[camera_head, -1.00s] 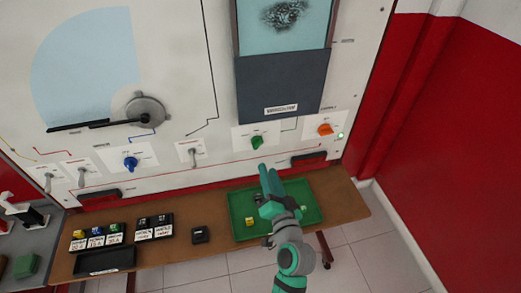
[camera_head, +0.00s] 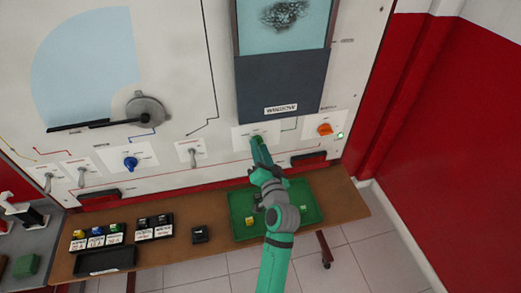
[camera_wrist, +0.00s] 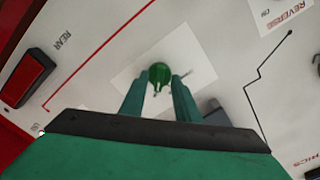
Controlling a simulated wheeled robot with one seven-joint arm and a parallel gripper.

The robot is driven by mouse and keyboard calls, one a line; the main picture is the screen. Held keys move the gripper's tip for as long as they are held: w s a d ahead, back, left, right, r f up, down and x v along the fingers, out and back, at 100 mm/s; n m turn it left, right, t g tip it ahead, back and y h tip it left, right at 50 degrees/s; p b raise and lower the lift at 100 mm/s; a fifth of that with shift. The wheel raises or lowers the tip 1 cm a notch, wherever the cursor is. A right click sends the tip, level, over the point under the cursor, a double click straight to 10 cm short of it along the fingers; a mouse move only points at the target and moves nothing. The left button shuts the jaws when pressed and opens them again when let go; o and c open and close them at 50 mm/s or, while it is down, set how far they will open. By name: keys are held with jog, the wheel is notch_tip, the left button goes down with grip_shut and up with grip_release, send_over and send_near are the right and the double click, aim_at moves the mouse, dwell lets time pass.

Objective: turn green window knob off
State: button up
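The green knob (camera_wrist: 160,74) sits on a white plate (camera_wrist: 122,80) on the upright panel, under the dark box labelled WINDOW (camera_head: 281,88). My gripper (camera_wrist: 160,78) points at the panel with its two fingers apart, one on each side of the knob in the wrist view. Gaps seem to show between fingers and knob; I cannot tell whether either touches. In the head view my gripper (camera_head: 257,143) covers most of the knob.
An orange knob (camera_head: 324,129) is to the right, with a lit green lamp (camera_head: 340,136). A toggle switch (camera_head: 193,153) and a blue knob (camera_head: 130,163) are to the left. Below, a shelf (camera_head: 215,255) carries a green tray (camera_head: 310,218) and small labelled blocks.

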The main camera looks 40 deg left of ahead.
jog(key=shift+d, duration=0.1)
grip_shut()
jog(key=n, duration=0.3)
jog(key=shift+r+n, duration=0.1)
jog(key=shift+n, duration=0.3)
jog(key=n, duration=0.4)
jog(key=shift+r+n, duration=0.15)
jog(key=shift+n, duration=0.25)
dwell(0.3)
grip_release()
jog(key=shift+w, duration=0.1)
